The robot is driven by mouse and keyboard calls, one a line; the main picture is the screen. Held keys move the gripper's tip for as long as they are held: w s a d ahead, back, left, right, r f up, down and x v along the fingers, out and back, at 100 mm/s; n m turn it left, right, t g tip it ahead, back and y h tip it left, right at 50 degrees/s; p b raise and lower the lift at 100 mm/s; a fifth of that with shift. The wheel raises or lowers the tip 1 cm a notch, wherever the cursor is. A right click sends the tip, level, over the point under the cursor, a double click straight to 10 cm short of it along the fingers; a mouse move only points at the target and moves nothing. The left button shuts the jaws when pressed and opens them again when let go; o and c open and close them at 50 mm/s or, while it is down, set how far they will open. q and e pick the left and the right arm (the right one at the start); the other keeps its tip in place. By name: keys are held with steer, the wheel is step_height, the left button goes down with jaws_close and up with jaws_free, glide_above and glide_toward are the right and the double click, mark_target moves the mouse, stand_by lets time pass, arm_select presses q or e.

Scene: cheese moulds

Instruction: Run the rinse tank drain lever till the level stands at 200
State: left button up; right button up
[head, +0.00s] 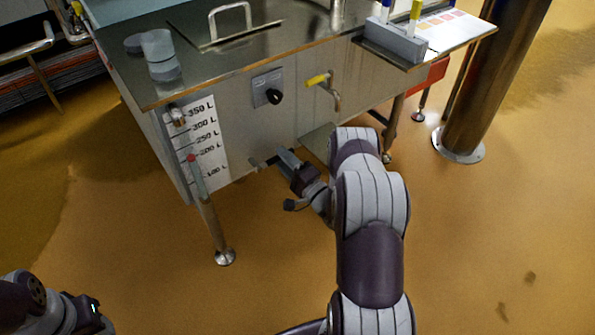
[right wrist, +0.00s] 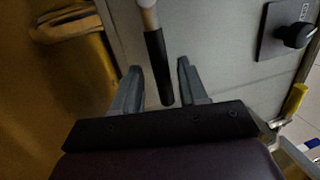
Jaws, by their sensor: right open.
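The rinse tank is a steel cabinet (head: 225,110) with a white level scale (head: 212,160) on its front left, marked in litres from 350 downward. A red marker (head: 191,157) sits beside the scale, close to the 200 L mark; the exact liquid level is too small to read. In the right wrist view the drain lever (right wrist: 158,65), a pale rod with a black grip, reaches between the fingers of my right gripper (right wrist: 156,82). The fingers are open on either side, apart from the lever. The right gripper (head: 272,160) is low at the tank front. Part of my left arm shows lower left; its fingers cannot be made out.
A black knob (head: 273,96) and a yellow-handled tap (head: 318,80) are on the tank front. A steel column (head: 490,90) rises at the right. The floor in front is clear.

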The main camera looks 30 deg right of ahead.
steer(key=p+v, duration=0.2)
steer(key=v, duration=0.9)
steer(key=shift+p, duration=0.35)
steer(key=shift+s+f, duration=0.1)
stand_by(1.8)
